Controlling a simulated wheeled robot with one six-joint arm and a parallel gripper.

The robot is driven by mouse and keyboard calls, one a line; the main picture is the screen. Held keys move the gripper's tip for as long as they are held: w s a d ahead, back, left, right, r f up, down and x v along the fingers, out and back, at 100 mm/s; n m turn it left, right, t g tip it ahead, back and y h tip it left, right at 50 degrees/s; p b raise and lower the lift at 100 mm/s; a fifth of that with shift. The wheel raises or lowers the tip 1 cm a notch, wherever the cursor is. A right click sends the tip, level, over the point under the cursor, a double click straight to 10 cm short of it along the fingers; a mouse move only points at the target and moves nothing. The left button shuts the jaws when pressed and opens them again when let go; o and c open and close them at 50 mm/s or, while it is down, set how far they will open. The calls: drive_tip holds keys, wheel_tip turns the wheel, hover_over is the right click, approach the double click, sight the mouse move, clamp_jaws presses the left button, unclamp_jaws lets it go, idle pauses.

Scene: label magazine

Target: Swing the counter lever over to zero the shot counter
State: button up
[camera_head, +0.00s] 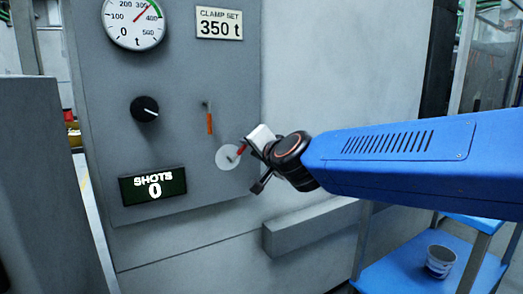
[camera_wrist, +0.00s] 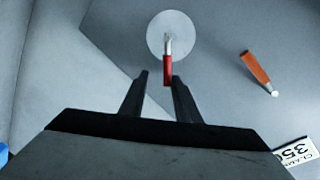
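A lever with a red handle (camera_head: 240,151) sits on a round white disc (camera_head: 226,159) on the grey panel. In the wrist view the red handle (camera_wrist: 167,70) hangs from the disc (camera_wrist: 158,38) toward my gripper. My gripper (camera_wrist: 160,80) is open; the handle's end is at the gap between its fingertips, closer to the right finger, with space on the left. I cannot tell whether they touch. In the head view my gripper (camera_head: 248,160) is right beside the disc and partly hides the lever. The SHOTS counter (camera_head: 153,186) reads 0.
An orange-handled lever (camera_head: 209,120) is above the disc, also in the wrist view (camera_wrist: 256,68). A black knob (camera_head: 144,108), a gauge (camera_head: 134,20) and a CLAMP SET 350 t plate (camera_head: 219,24) are nearby. A grey ledge (camera_head: 310,228) juts out below right.

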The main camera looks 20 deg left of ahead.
drive_tip(key=v, duration=1.7)
drive_tip(key=s+d+f+n+g+h, duration=0.1)
drive_tip(key=d+f+n, duration=0.1)
drive_tip(key=d+f, duration=0.7)
drive_tip(key=d+f+n+g+h, duration=0.25)
drive_tip(key=d+f, duration=0.25)
drive_tip(key=d, duration=0.7)
drive_tip(key=s+d+f+g+h, duration=0.1)
drive_tip(key=s+d+f, duration=0.3)
drive_tip(key=d, duration=0.4)
drive_tip(key=s+d+f+m+g+h, duration=0.1)
drive_tip(key=s+d+f+h, duration=0.3)
drive_tip(key=d+f, duration=0.3)
drive_tip(key=s+d+f+m+g+h, duration=0.1)
drive_tip(key=s+d+f+h, duration=0.1)
drive_tip(key=s+d+f, duration=0.3)
drive_tip(key=d, duration=0.3)
drive_tip(key=shift+s+d+f, duration=0.25)
drive_tip(key=shift+d+f, duration=0.05)
drive_tip(key=shift+d, duration=0.05)
drive_tip(key=shift+g+h, duration=0.25)
